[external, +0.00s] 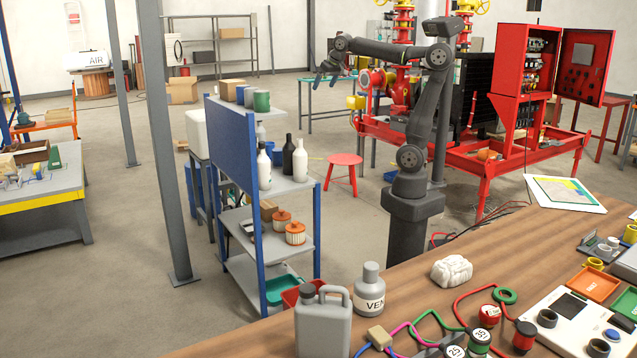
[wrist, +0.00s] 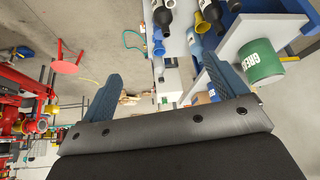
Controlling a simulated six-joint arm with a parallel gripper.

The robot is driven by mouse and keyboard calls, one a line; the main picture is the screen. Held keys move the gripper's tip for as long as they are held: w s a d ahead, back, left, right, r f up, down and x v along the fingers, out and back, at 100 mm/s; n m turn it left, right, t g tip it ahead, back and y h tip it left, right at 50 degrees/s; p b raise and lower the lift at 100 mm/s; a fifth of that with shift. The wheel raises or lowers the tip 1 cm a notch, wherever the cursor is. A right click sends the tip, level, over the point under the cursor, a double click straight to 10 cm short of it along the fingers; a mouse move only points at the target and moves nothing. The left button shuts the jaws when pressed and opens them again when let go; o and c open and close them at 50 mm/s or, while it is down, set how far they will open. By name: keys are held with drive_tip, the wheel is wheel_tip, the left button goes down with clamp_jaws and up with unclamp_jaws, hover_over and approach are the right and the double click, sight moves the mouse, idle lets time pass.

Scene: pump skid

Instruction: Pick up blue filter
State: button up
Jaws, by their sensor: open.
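I cannot tell for certain which object is the blue filter. In the wrist view, small blue cup-like pieces (wrist: 159,48) show near the bottles, and the green can (wrist: 264,62) is at the right. My gripper (external: 323,78) is raised in the air to the right of the rack top, apart from it. In the wrist view its fingers (wrist: 162,72) are spread wide, with nothing held between them.
The rack (external: 230,133) has a blue side panel and lower shelves with orange-capped jars (external: 295,233). Dark and white bottles (external: 300,160) stand on its middle shelf. A red stool (external: 342,172) and the red skid (external: 465,160) stand right of it. The wooden bench (external: 420,262) is in front.

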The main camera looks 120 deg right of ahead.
drive_tip(key=w+d+f+n+y, duration=0.1)
drive_tip(key=w+d+f+n, duration=0.1)
drive_tip(key=d+f, duration=0.45)
drive_tip(key=w+d+f+n+y, duration=0.1)
drive_tip(key=w+d+f, duration=0.15)
drive_tip(key=d, duration=0.65)
drive_tip(key=n+t, duration=0.2)
drive_tip(key=n, duration=0.1)
approach(280, 149)
drive_tip(key=shift+y, duration=0.3)
drive_tip(key=x, duration=0.6)
drive_tip(key=shift+a+f, duration=0.25)
drive_tip(key=shift+f, duration=0.1)
drive_tip(key=shift+w+x, duration=0.1)
drive_tip(key=shift+x, duration=1.4)
drive_tip(key=shift+w+x, duration=0.15)
drive_tip(key=shift+x, duration=1.4)
drive_tip(key=shift+d+r, duration=0.15)
drive_tip(key=shift+r, duration=0.05)
drive_tip(key=c, duration=1.3)
